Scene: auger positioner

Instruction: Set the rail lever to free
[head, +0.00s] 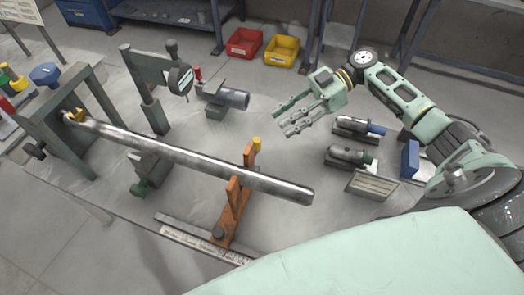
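A long metal rod (190,155) runs from the grey frame (85,125) at left to an orange forked support (232,205) near the middle. The support's foot stands on a rail with a printed scale (200,242). A dark round part (218,232) sits at that foot; I cannot tell for sure whether it is the rail lever, or its setting. A yellow-tipped part (256,144) shows behind the fork. My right gripper (284,124) is open and empty, above the table to the right of the fork and apart from it. My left gripper is not in view.
Two cylindrical tools (350,155) rest in holders at right, near a blue block (410,160). Red (244,43) and yellow bins (282,50) lie beyond.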

